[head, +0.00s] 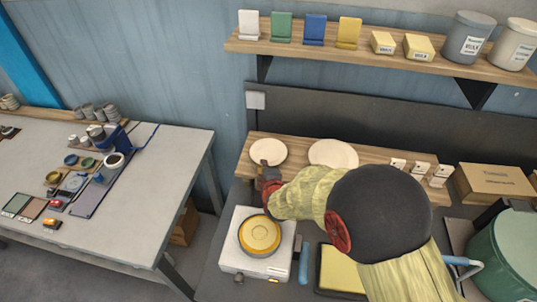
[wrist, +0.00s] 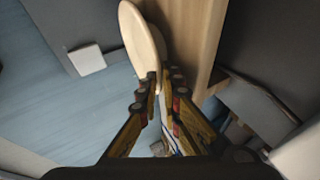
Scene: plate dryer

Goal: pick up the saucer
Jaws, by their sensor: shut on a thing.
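The saucer (head: 268,151) is the smaller, cream-white round dish at the left end of the wooden shelf in the head view. It also shows in the wrist view (wrist: 138,35), seen at a steep angle. My gripper (head: 268,178) is at its lower edge, partly hidden by my wrist. In the wrist view my gripper (wrist: 160,84) has its fingers closed on the near rim of the saucer. I cannot tell whether the saucer still touches the shelf.
A larger plate (head: 333,154) is just right of the saucer on the wooden shelf (head: 380,158). Below stands a white burner (head: 250,268) with a yellow round dish (head: 260,236). A green pot (head: 505,255) is at right. A wall shelf (head: 370,58) with boxes and canisters hangs above.

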